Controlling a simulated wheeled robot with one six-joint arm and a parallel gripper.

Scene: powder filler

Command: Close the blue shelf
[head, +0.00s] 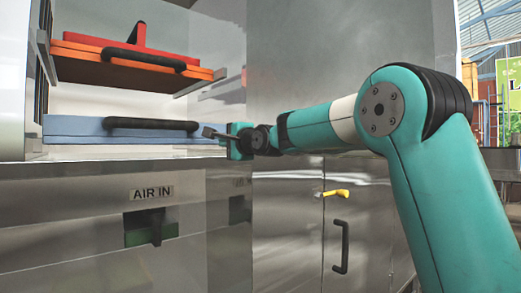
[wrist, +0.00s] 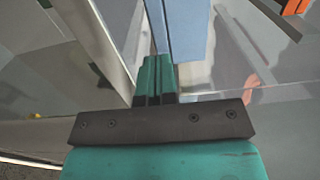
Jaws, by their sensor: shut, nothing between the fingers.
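The blue shelf (head: 75,127) lies low in the open compartment at the left of the head view, with a black handle (head: 150,123) on its front. My gripper (head: 236,141) is at the right end of this shelf, reaching in from the right. In the wrist view, the closed teal fingers (wrist: 154,66) point at the edge of the blue shelf (wrist: 187,30), which fills the space just beyond the tips. I cannot tell whether they touch it. My gripper is shut and holds nothing. How far the shelf sticks out is hard to tell.
Below are an AIR IN panel (head: 151,192) with a dark lever and a steel cabinet door with a black handle (head: 341,246) and yellow latch (head: 336,193). A tall grey panel (head: 330,55) stands behind my arm.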

